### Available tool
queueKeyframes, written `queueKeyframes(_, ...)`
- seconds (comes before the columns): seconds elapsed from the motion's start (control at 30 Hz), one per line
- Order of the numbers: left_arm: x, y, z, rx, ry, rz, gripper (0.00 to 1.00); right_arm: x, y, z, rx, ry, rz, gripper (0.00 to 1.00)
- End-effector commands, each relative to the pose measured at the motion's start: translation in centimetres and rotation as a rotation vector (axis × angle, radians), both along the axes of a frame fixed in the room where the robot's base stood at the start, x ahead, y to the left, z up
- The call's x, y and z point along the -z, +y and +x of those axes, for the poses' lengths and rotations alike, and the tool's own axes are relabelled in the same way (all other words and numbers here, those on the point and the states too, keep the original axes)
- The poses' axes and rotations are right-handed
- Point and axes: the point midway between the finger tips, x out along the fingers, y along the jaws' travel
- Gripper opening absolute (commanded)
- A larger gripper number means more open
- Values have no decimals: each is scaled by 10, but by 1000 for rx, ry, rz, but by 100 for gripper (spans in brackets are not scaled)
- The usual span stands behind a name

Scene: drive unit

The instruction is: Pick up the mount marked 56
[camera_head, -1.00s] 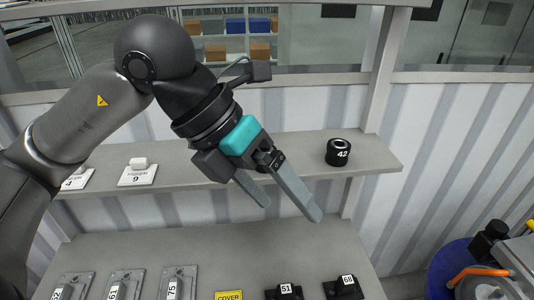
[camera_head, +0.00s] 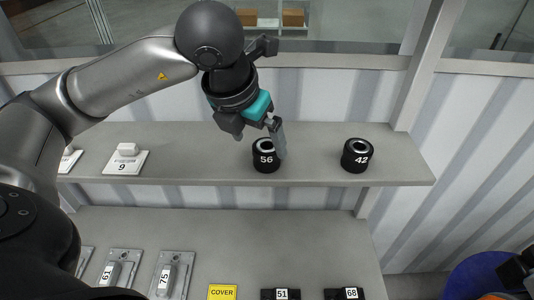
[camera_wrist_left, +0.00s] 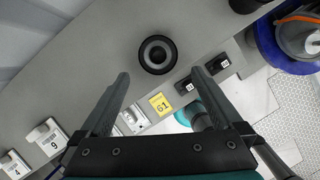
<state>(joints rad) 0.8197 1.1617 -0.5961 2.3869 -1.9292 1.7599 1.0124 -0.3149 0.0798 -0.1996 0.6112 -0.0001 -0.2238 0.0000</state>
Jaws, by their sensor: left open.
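The mount marked 56 (camera_head: 265,159), a short black cylinder with a pale ring on top, stands upright on the upper shelf. My left gripper (camera_head: 260,147) is open and empty above and around its top, one finger passing in front of its right side. In the left wrist view the mount (camera_wrist_left: 157,69) appears as a dark ring just beyond the two fingertips (camera_wrist_left: 161,75), roughly centred between them. Whether a finger touches it I cannot tell. A similar mount marked 42 (camera_head: 357,157) stands to its right.
A white block on a card marked 9 (camera_head: 125,160) lies left on the shelf (camera_head: 205,160). A post (camera_head: 418,70) rises at right.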

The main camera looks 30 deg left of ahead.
Motion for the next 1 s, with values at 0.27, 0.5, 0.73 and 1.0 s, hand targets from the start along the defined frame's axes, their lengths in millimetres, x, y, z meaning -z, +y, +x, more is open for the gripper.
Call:
queueKeyframes(0.27, 20, 0, 10, 1, 2, -2, 100, -5, 2, 26, 0, -44, 4, 0)
queueKeyframes(0.5, 49, 2, 30, 1, 4, -3, 100, -14, 2, 21, -1, -36, 4, 0)
queueKeyframes(0.73, 61, 3, 35, 2, -1, 0, 100, -15, 1, 16, -1, -27, 3, 0)
queueKeyframes(1.0, 61, 3, 35, 2, -1, -1, 85, -14, 1, 15, -1, -25, 2, 0)
